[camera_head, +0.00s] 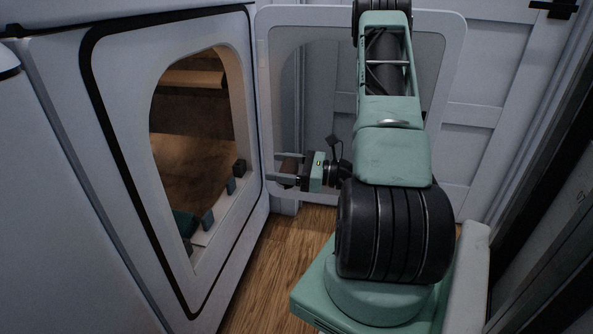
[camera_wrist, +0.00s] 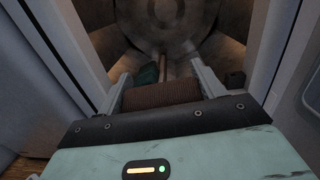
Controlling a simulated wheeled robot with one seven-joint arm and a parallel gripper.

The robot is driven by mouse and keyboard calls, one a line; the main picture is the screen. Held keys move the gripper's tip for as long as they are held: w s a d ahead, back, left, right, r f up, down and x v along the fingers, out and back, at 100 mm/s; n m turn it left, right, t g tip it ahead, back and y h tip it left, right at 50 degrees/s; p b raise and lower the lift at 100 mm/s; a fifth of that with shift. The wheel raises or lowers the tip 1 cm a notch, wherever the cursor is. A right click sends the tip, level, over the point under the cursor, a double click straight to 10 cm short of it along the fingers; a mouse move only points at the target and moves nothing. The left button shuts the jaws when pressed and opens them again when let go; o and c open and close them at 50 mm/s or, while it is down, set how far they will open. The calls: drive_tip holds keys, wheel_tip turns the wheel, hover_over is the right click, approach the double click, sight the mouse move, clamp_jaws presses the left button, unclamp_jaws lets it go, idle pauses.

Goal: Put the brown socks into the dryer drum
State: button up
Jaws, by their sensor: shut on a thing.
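My gripper (camera_head: 273,169) is shut on the brown socks (camera_head: 289,168), a ribbed brown roll. In the wrist view the socks (camera_wrist: 160,95) lie between the two fingers of my gripper (camera_wrist: 160,76). The dryer drum (camera_head: 188,125) is open at the left, with a warm-lit inside. In the head view my gripper is just right of its opening, fingers pointing left toward it. In the wrist view the drum (camera_wrist: 175,22) lies straight ahead, beyond the fingertips. The socks are held up, and their far side is hidden.
A dark green item (camera_head: 184,222) lies low inside the drum; it also shows in the wrist view (camera_wrist: 147,74). Small dark blocks (camera_head: 231,186) line the opening's lower edge. The open door (camera_head: 449,75) stands behind my arm. Wooden floor (camera_head: 277,255) shows below.

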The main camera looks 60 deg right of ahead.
drive_tip(key=f+b+x, duration=0.3)
drive_tip(key=x, duration=1.4)
drive_tip(key=w+d+f+b+x, duration=0.1)
drive_tip(key=f+b+x, duration=0.3)
drive_tip(key=x, duration=1.4)
drive_tip(key=shift+d, duration=0.25)
drive_tip(key=o, duration=1)
drive_tip(key=shift+s, duration=0.1)
drive_tip(key=p+v, duration=0.6)
drive_tip(key=v, duration=1.1)
drive_tip(key=shift+s+d+r+p, duration=0.1)
drive_tip(key=shift+s+p, duration=0.05)
drive_tip(key=shift+p, duration=0.2)
